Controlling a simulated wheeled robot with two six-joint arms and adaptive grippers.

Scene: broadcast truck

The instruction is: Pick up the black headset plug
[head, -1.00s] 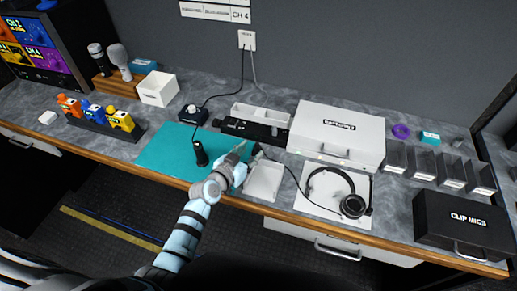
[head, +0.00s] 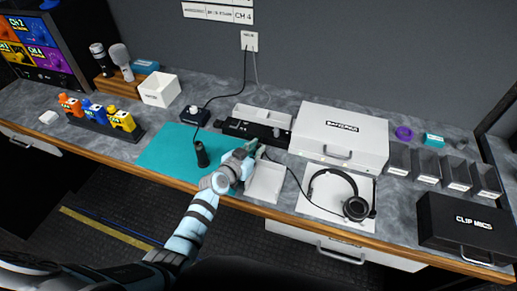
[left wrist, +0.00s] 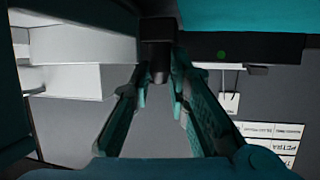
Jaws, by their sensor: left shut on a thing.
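The black headset (head: 344,194) lies on a white sheet at the front of the counter, and its thin black cable runs left to my left gripper (head: 254,149). In the left wrist view the fingertips (left wrist: 160,75) are closed around the dark, stubby black headset plug (left wrist: 158,60). In the head view the gripper mostly hides the plug, above the right edge of the teal mat (head: 168,158). I cannot tell its exact height above the counter. My right gripper is out of view.
A white tray (head: 264,195) is just right of the gripper. A black device strip (head: 240,128) lies behind it, and a dark upright cylinder (head: 201,155) stands on the mat. A large white case (head: 340,136) is at the back right.

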